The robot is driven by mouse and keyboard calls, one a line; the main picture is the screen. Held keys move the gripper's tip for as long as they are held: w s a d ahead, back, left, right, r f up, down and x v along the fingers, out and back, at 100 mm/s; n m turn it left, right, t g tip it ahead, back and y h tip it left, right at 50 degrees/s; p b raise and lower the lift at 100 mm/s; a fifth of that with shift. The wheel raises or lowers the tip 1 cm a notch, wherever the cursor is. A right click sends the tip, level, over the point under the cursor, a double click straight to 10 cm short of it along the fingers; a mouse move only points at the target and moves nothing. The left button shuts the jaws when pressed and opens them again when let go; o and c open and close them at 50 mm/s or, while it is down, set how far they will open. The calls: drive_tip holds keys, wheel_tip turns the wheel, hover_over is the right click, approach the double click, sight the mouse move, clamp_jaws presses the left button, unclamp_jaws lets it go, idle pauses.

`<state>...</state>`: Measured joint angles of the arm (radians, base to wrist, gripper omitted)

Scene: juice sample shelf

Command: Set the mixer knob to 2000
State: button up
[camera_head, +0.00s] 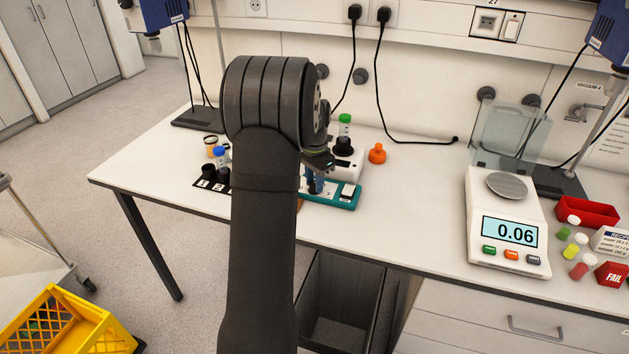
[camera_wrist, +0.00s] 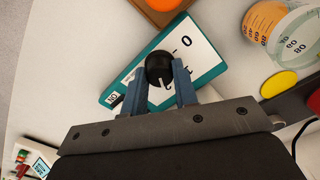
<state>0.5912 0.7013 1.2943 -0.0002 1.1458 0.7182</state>
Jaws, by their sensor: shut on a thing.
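A black round knob (camera_wrist: 159,66) stands on the white face of a teal-edged panel (camera_wrist: 205,58) in the wrist view. A white pointer line on the knob points towards the bottom of the picture. Printed marks show around it, one like a 0, but the rest are partly hidden or too small to read. My gripper (camera_wrist: 162,82) is shut on the knob, with one blue finger on each side. In the head view the teal device (camera_head: 345,203) sits near the bench's front edge, with my gripper (camera_head: 315,184) over its left part; the knob is hidden there.
A white device with a black holder and green-capped tube (camera_head: 344,130) stands just behind. An orange flask (camera_head: 377,154) is to its right. A dark rack with a blue-capped tube (camera_head: 219,158) is left. A scale reading 0.06 (camera_head: 509,232) stands right, across clear bench.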

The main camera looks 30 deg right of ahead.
sight(314, 183)
drive_tip(key=o, duration=1)
wheel_tip(314, 183, up, 17)
drive_tip(key=shift+r, duration=0.2)
drive_tip(key=shift+f, duration=0.1)
idle(0.3)
wheel_tip(314, 183, down, 17)
drive_tip(key=shift+f, duration=0.1)
idle(0.5)
